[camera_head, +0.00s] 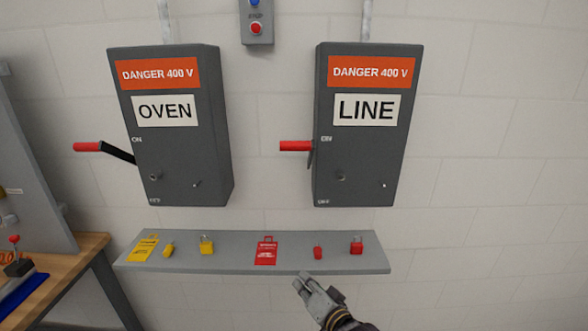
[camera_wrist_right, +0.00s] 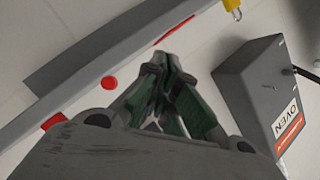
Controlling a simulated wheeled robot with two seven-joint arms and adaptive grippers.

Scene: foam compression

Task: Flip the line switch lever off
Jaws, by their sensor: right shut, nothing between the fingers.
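The LINE switch box (camera_head: 365,160) is a dark grey box on the wall, right of centre in the head view. Its lever (camera_head: 297,146) has a red grip that sticks out to the left at about the height of the ON mark. An OFF mark is near the box's bottom edge. My right gripper (camera_head: 302,283) is shut and empty, in front of the shelf and below the LINE box, apart from the lever. In the right wrist view, its fingertips (camera_wrist_right: 166,62) are together. My left gripper is not in view.
A similar OVEN box (camera_head: 172,165) with a red-gripped lever (camera_head: 88,147) hangs to the left. A grey shelf (camera_head: 335,260) below holds red and yellow tags and padlocks. A push-button box (camera_head: 257,40) is above. A wooden bench (camera_head: 65,262) stands at left. The wall right of LINE is clear.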

